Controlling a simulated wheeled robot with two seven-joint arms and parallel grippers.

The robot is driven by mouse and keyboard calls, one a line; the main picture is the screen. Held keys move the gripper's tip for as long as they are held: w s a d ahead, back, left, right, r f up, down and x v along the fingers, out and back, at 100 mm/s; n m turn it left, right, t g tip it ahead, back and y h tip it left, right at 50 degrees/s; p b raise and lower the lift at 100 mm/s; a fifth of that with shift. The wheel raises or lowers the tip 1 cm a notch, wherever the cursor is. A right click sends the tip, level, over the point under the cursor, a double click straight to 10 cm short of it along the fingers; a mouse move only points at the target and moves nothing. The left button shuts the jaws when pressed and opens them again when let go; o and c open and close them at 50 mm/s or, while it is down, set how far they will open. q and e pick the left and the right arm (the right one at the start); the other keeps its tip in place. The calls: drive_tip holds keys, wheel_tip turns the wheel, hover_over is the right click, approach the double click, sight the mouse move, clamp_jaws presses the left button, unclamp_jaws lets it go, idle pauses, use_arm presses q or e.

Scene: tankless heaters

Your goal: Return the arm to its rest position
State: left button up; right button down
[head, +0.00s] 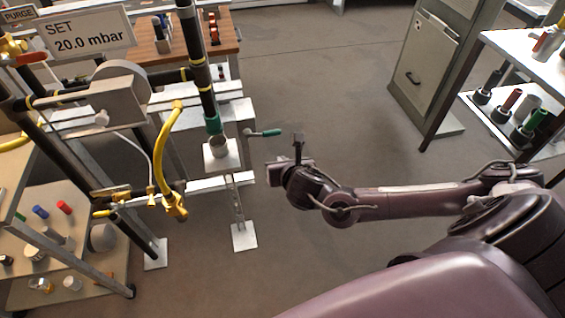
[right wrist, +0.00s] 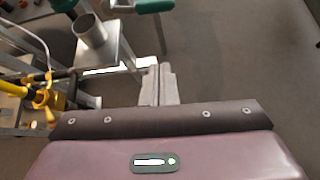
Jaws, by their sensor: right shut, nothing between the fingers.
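My right arm reaches in from the right in the head view, stretched out over the open floor. Its gripper (head: 275,171) is at the left end of the arm, apart from the pipe stand. In the right wrist view the two grey fingers of the right gripper (right wrist: 159,84) are together with nothing between them. My left gripper and left arm do not show in either view.
A green-handled lever (head: 265,133) and a metal cup (head: 218,147) on the pipe stand are just left of my right gripper. A grey cabinet (head: 408,75) and a shelf (head: 518,45) stand at the back right. The floor (head: 320,90) between is clear.

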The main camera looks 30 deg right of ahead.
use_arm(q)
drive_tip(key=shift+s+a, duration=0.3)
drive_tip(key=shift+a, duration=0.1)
